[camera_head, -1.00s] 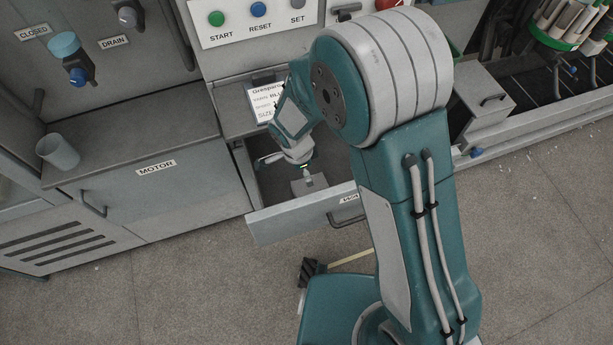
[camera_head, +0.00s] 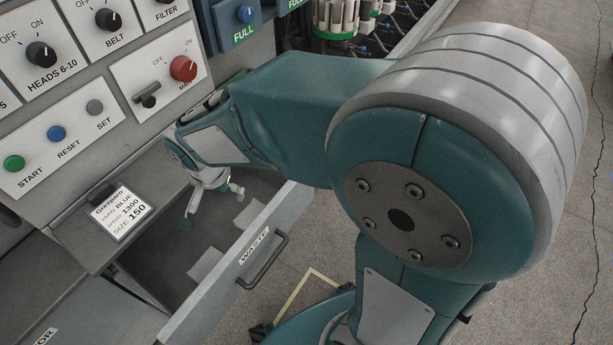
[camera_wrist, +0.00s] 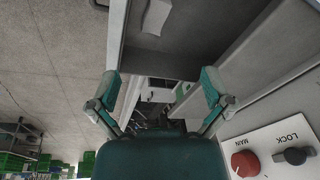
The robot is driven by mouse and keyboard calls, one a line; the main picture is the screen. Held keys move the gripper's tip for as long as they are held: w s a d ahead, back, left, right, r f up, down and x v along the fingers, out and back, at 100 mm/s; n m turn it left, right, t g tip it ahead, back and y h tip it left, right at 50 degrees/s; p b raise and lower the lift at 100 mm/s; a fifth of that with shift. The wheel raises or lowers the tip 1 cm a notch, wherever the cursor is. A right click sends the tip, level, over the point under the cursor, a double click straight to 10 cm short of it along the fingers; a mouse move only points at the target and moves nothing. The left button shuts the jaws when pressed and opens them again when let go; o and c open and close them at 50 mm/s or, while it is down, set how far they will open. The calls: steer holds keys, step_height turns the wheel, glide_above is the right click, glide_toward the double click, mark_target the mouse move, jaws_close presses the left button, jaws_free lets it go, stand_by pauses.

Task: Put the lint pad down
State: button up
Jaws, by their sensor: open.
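The waste drawer (camera_head: 213,300) is pulled open, labelled WASTE on its front. Two flat light-grey pads lie in it in the head view: one pad (camera_head: 207,264) on the left and another pad (camera_head: 250,213) farther right by the front wall. I cannot tell which is the lint pad. One pad (camera_wrist: 157,17) also shows at the top of the wrist view, on the drawer floor. My gripper (camera_head: 214,203) is over the drawer with its fingers spread. In the wrist view my gripper (camera_wrist: 160,76) has nothing between its fingers, and that pad lies apart from them.
A setting card (camera_head: 122,213) stands at the drawer's left. The control panel with the red main knob (camera_head: 183,68) and the start button (camera_head: 14,163) is close behind my arm. The red knob (camera_wrist: 245,163) also shows in the wrist view. Open floor (camera_head: 530,250) lies to the right.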

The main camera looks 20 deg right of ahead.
steer(key=s+d+r+n+t, duration=0.3)
steer(key=s+d+r+n, duration=0.4)
steer(key=s+d+r, duration=0.5)
steer(key=shift+s+d, duration=0.5)
steer(key=shift+d, duration=0.15)
stand_by(0.4)
